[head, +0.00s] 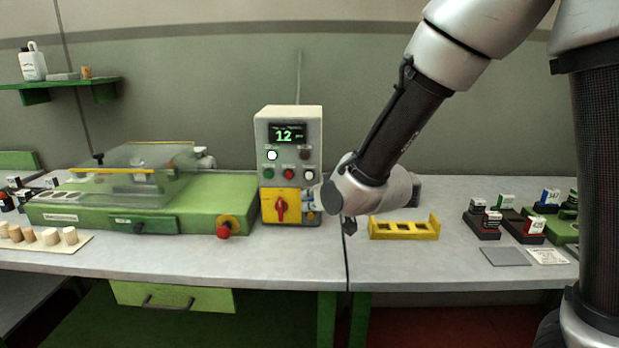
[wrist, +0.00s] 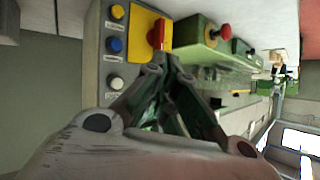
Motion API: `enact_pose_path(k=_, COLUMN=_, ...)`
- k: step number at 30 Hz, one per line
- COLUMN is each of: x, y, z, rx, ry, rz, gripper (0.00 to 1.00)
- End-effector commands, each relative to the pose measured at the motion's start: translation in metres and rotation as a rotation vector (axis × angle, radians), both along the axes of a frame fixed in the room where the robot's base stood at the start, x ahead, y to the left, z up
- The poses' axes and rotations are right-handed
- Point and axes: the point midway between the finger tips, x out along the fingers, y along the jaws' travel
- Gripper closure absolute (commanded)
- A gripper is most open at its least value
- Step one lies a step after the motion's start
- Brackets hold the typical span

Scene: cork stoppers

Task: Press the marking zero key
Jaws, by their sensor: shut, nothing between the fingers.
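A pale control box (head: 290,130) stands on the bench, its display reading 12. Several round buttons sit below the display, including a lit white one (head: 272,155). A yellow panel (head: 269,208) carries a red rotary switch (head: 281,207). My gripper (wrist: 162,68) is shut and empty, close to the box front; contact cannot be told. My arm's end partly hides the box's right side.
A green machine (head: 150,222) with a clear cover and red stop knob (head: 224,229) stands to the left. A yellow rack (head: 405,230) lies right of the box. Stamps and pads (head: 505,256) lie further right. Corks (head: 48,237) stand at the left front.

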Motion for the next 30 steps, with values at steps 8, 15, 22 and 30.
enact_pose_path(k=8, x=0.035, y=-0.002, z=0.0, rx=0.0, ry=0.001, rz=-0.004, gripper=1.0)
enact_pose_path(k=15, x=0.066, y=-0.003, z=-0.001, rx=-0.001, ry=0.001, rz=-0.002, gripper=1.0)
enact_pose_path(k=22, x=0.081, y=-0.003, z=0.0, rx=0.0, ry=0.001, rz=-0.001, gripper=1.0)
enact_pose_path(k=30, x=0.083, y=-0.003, z=0.0, rx=0.0, ry=0.001, rz=0.0, gripper=1.0)
